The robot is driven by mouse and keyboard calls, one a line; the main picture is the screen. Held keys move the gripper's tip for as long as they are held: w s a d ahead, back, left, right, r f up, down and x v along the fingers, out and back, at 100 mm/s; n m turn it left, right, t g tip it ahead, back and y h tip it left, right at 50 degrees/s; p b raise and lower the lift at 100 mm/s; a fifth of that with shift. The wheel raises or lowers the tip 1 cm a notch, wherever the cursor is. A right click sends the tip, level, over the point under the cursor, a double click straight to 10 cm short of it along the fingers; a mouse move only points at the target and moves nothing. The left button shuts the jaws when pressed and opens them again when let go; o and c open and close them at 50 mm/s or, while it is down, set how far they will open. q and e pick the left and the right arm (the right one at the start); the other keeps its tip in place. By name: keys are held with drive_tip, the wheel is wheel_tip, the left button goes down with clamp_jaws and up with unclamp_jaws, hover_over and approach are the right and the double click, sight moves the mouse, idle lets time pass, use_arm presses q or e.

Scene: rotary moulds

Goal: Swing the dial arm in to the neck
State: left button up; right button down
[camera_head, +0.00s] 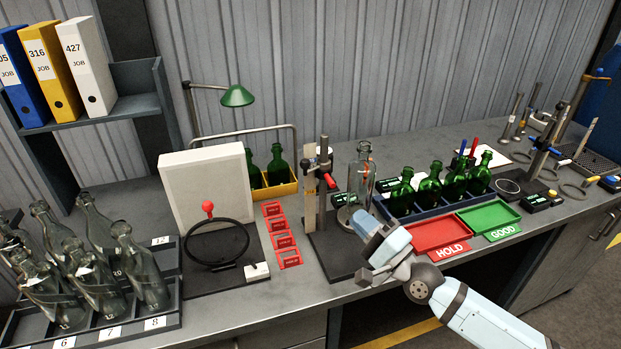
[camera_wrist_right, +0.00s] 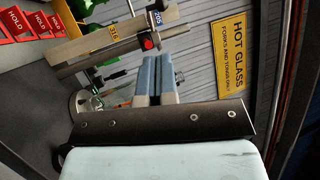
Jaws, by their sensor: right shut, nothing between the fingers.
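The gauge stand has upright posts (camera_head: 322,190) on a dark base plate (camera_head: 328,256). A short arm with a red part (camera_head: 330,180) is mounted on the posts; I take it for the dial arm, but its exact swing position is hard to tell. A clear glass bottle (camera_head: 362,182) stands upright on a round seat to the right of the posts. My right gripper (camera_head: 361,221) is shut and empty, in front of the bottle's lower part. In the wrist view its two blue-grey fingers (camera_wrist_right: 154,78) are together, with the stand's posts (camera_wrist_right: 125,45) and a red knob (camera_wrist_right: 148,43) beyond.
A dark crate of green bottles (camera_head: 428,204), a red HOLD tray (camera_head: 440,233) and a green GOOD tray (camera_head: 489,217) lie right. Red cards (camera_head: 281,240), a white panel (camera_head: 207,186) and a crate of clear bottles (camera_head: 110,330) are left. A green lamp (camera_head: 237,95) stands behind.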

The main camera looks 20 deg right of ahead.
sight(308, 168)
drive_tip(key=shift+r, duration=0.1)
drive_tip(key=shift+w+a, duration=0.1)
drive_tip(key=p+x, duration=0.3)
drive_tip(key=x, duration=1.1)
drive_tip(key=shift+r+p, duration=0.1)
drive_tip(key=shift+p, duration=0.25)
